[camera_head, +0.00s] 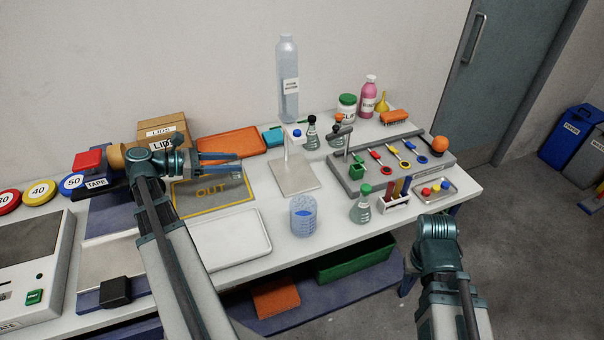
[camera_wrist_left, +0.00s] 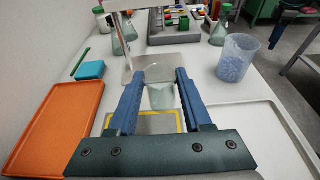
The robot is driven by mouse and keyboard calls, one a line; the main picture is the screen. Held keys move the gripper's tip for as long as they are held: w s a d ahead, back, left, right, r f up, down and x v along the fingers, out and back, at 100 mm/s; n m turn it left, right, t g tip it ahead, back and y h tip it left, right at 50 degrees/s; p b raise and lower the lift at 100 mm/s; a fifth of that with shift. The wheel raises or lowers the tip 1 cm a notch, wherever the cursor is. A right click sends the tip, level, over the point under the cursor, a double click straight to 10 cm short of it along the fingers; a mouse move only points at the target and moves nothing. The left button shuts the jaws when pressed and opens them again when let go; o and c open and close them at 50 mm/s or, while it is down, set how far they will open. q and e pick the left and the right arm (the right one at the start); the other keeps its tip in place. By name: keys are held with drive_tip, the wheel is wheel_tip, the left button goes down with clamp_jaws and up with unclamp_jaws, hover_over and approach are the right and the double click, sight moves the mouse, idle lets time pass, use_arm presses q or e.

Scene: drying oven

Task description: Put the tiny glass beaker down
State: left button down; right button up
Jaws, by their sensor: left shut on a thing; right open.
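My left gripper (camera_head: 238,162) is shut on the tiny glass beaker (camera_wrist_left: 162,96), a small clear greyish cup held between the blue fingertips in the left wrist view. The gripper (camera_wrist_left: 161,80) reaches level over the grey mat marked OUT (camera_head: 236,184) with a yellow outline. In the left wrist view the beaker overlaps the mat's yellow border (camera_wrist_left: 183,122). I cannot tell the gap between its base and the surface. In the head view the beaker is too faint to make out. My right arm's wrist shows at the lower right, but its fingers are hidden.
A grey-based stand (camera_head: 294,178) is just right of the mat. A large blue-tinted beaker (camera_head: 303,222), a white tray (camera_head: 229,240) and an orange tray (camera_head: 230,143) lie around it. Flasks and a tool rack (camera_head: 410,168) fill the right side.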

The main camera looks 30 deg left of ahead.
use_arm(q)
drive_tip(key=r+b+x, duration=0.2)
drive_tip(key=x, duration=1.5)
drive_tip(key=shift+w+d+r, duration=0.3)
drive_tip(key=shift+w+d, duration=0.15)
drive_tip(key=shift+d, duration=0.05)
drive_tip(key=shift+f+b, duration=0.1)
drive_tip(key=shift+b, duration=0.2)
wheel_tip(320, 180, down, 4)
drive_tip(key=b, duration=0.4)
drive_tip(key=shift+f, duration=0.25)
drive_tip(key=shift+f+b, duration=0.2)
drive_tip(key=shift+b, duration=0.2)
drive_tip(key=shift+c, duration=1.7)
unclamp_jaws()
